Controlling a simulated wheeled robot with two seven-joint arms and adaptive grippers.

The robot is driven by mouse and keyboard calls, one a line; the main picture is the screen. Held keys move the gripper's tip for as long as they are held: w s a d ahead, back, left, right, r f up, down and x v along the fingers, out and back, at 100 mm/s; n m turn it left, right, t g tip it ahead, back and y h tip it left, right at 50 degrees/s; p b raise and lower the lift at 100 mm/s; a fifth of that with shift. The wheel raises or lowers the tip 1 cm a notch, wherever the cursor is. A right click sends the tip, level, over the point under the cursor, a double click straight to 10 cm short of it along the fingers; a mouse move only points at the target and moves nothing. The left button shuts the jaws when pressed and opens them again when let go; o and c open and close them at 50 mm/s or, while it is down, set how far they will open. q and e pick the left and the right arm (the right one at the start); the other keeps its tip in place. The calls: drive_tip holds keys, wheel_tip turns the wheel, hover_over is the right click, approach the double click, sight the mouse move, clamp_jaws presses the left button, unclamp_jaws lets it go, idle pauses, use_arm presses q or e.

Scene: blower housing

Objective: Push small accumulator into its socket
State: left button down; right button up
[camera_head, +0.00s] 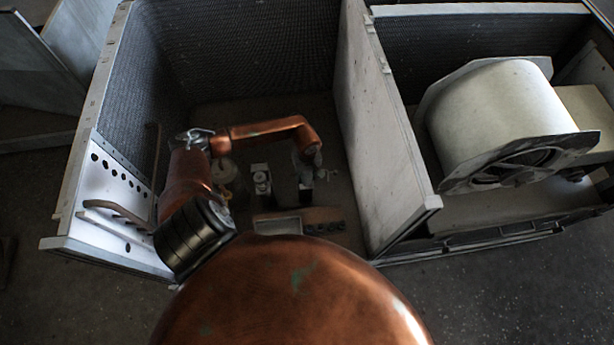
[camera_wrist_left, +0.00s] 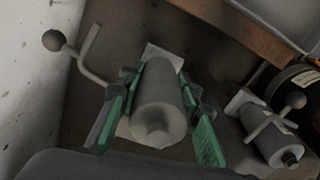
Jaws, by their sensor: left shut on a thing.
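In the left wrist view, a grey cylinder with a rounded, pointed end, which I take as the small accumulator (camera_wrist_left: 158,105), stands between the green-padded fingers of my left gripper (camera_wrist_left: 163,112). The gripper is shut on it. A pale square piece (camera_wrist_left: 162,56) shows at its far end; I cannot tell whether this is the socket or how deep the cylinder sits. In the head view, my left gripper (camera_head: 306,182) is low in the left bay of the housing, and the cylinder there is too small and dark to make out. My right gripper is not in view.
A second grey cylinder with a cross handle (camera_wrist_left: 268,135) stands close on the right. A bent lever with a ball end (camera_wrist_left: 78,55) is on the left. A pale upright fitting (camera_head: 262,182) and a brown tray (camera_head: 300,214) are nearby. A partition wall (camera_head: 375,130) bounds the bay.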

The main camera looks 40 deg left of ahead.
use_arm(q)
drive_tip(key=c, duration=1.8)
unclamp_jaws()
drive_tip(key=o, duration=0.5)
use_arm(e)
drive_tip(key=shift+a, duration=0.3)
use_arm(q)
drive_tip(key=o, duration=0.4)
drive_tip(key=shift+w, duration=0.1)
drive_tip(key=shift+r, duration=0.15)
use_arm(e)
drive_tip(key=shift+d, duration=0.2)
